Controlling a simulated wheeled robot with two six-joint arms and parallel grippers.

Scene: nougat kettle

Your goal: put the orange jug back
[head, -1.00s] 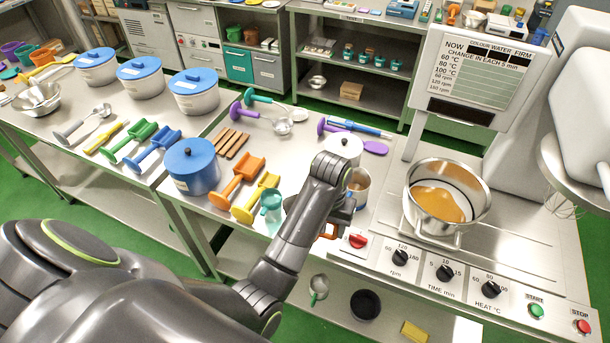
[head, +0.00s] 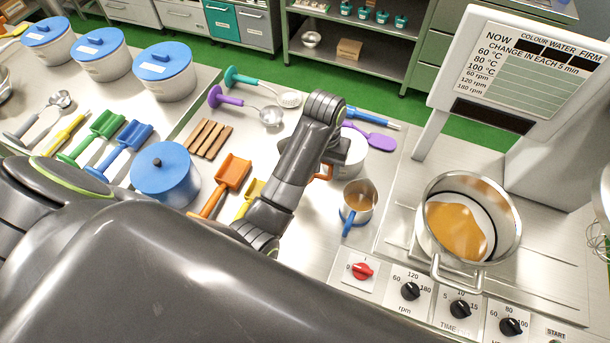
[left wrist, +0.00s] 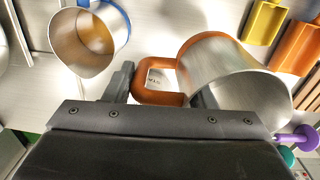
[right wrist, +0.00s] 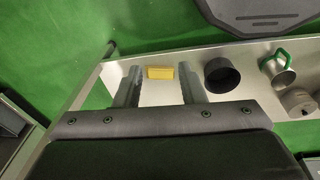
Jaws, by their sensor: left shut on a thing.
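The orange jug, a metal cup with an orange handle and orange edging (left wrist: 235,75), shows in the left wrist view. My left gripper (left wrist: 155,85) is shut on its handle. In the head view the left gripper (head: 328,165) is over the bench, and only a bit of the orange handle (head: 323,173) shows; my arm hides most of the jug. I cannot tell if the jug touches the bench. A blue-handled metal jug (head: 359,197) stands to the right; it also shows in the left wrist view (left wrist: 90,40). My right gripper (right wrist: 158,90) is open and empty.
A kettle (head: 465,220) with orange-brown contents sits right, behind knobs. Left of my arm are an orange scoop (head: 228,180), wooden sticks (head: 208,138) and a blue-lidded pot (head: 165,175). A yellow block (right wrist: 160,72) lies below the right gripper.

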